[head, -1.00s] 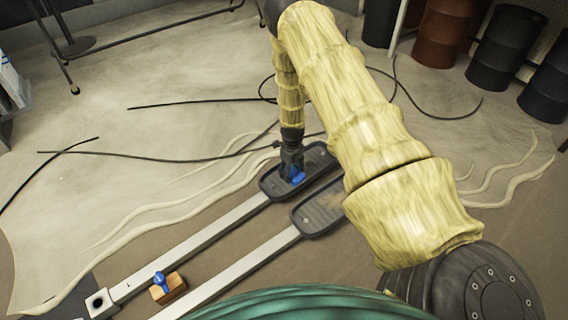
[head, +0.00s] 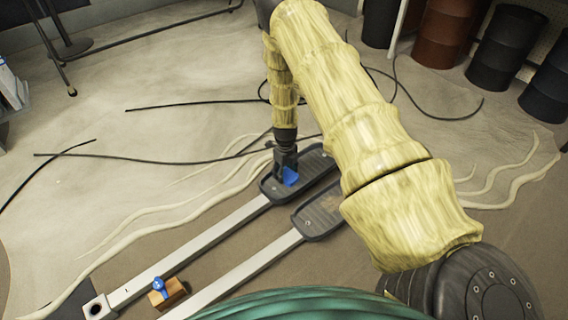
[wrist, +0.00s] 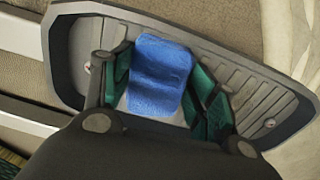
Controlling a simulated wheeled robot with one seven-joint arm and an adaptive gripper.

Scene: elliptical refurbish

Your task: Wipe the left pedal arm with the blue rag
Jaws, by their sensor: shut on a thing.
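The blue rag (wrist: 160,75) is held between the green-padded fingers of my gripper (wrist: 163,95), which is shut on it. In the head view the rag (head: 290,177) shows at the lower end of my gripper (head: 286,172). The rag is over the black pedal tray of the left pedal arm, toward its near end; I cannot tell whether it touches the tray. The left pedal arm (head: 200,243) is a long pale bar running from the lower left up to its black pedal (head: 318,160). In the wrist view the ribbed pedal (wrist: 262,95) lies beneath the fingers.
The second pedal arm (head: 245,270) with its black pedal (head: 318,217) lies parallel on the right. A wooden block with a blue-handled item (head: 168,292) sits between the bars. Black cables (head: 150,159) cross the floor. Barrels (head: 505,48) stand at the back right.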

